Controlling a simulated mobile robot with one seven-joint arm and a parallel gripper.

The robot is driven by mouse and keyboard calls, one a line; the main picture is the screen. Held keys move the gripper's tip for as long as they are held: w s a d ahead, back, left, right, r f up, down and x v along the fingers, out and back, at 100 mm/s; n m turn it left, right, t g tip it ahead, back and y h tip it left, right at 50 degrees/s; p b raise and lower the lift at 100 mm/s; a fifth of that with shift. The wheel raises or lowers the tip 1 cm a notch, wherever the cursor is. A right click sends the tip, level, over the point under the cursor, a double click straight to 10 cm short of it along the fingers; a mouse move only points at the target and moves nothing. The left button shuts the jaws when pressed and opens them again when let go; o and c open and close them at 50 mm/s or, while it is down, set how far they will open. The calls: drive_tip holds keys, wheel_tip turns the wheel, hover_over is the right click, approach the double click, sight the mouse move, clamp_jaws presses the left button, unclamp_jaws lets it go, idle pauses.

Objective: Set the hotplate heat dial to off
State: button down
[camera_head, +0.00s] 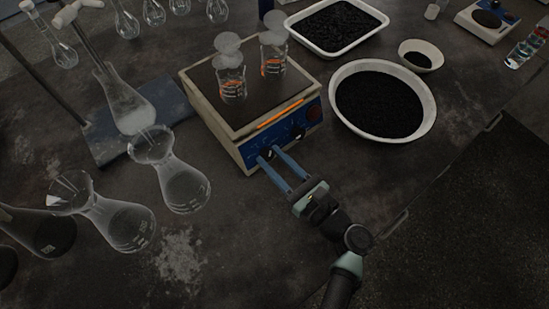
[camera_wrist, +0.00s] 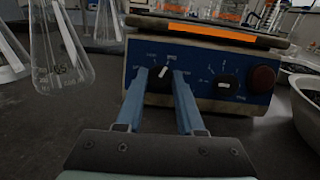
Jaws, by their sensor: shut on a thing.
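The hotplate (camera_head: 243,117) is a cream box with a dark top, a blue front panel (camera_wrist: 205,62) and a glowing orange strip. Its left dial (camera_wrist: 160,79) is black with a white pointer mark tilted slightly right of straight up. My gripper (camera_head: 271,154) has its two blue fingers at this dial, one on each side, shut on it; the fingers also show in the wrist view (camera_wrist: 160,80). A second black dial (camera_wrist: 228,87) and a dark red round knob (camera_wrist: 262,79) sit to the right, free. The panel's lettering is too small to read.
Two beakers (camera_head: 232,84) with orange markings stand on the hotplate. Glass flasks (camera_head: 181,184) stand on the left, near a stand with a blue-grey base (camera_head: 103,148). A white bowl of black grains (camera_head: 430,125) is close on the right. The table front is clear.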

drive_tip(key=shift+n, duration=0.3)
drive_tip(key=n+g+b, duration=0.1)
drive_tip(key=n, duration=0.1)
drive_tip(key=n+g+y+b, duration=0.1)
drive_tip(key=n, duration=0.2)
drive_tip(key=shift+w+d, duration=0.1)
drive_tip(key=shift+d, duration=0.05)
drive_tip(key=n+g, duration=0.1)
drive_tip(key=n, duration=0.2)
drive_tip(key=n+g, duration=0.1)
drive_tip(key=n, duration=0.3)
drive_tip(key=shift+w+d+r+g+y, duration=0.1)
drive_tip(key=shift+r+g+y, duration=0.05)
drive_tip(key=shift+g+y, duration=0.25)
drive_tip(key=n, duration=0.2)
drive_tip(key=n+g, duration=0.1)
drive_tip(key=n, duration=0.1)
drive_tip(key=shift+r+n+g+h, duration=0.2)
drive_tip(key=shift+n+g+h, duration=0.1)
drive_tip(key=shift+n, duration=0.1)
drive_tip(key=n, duration=0.2)
drive_tip(key=n+g+h+p, duration=0.1)
drive_tip(key=n, duration=0.1)
drive_tip(key=shift+w+r+n+h, duration=0.1)
drive_tip(key=shift+n+h, duration=0.2)
drive_tip(key=c, duration=0.5)
unclamp_jaws()
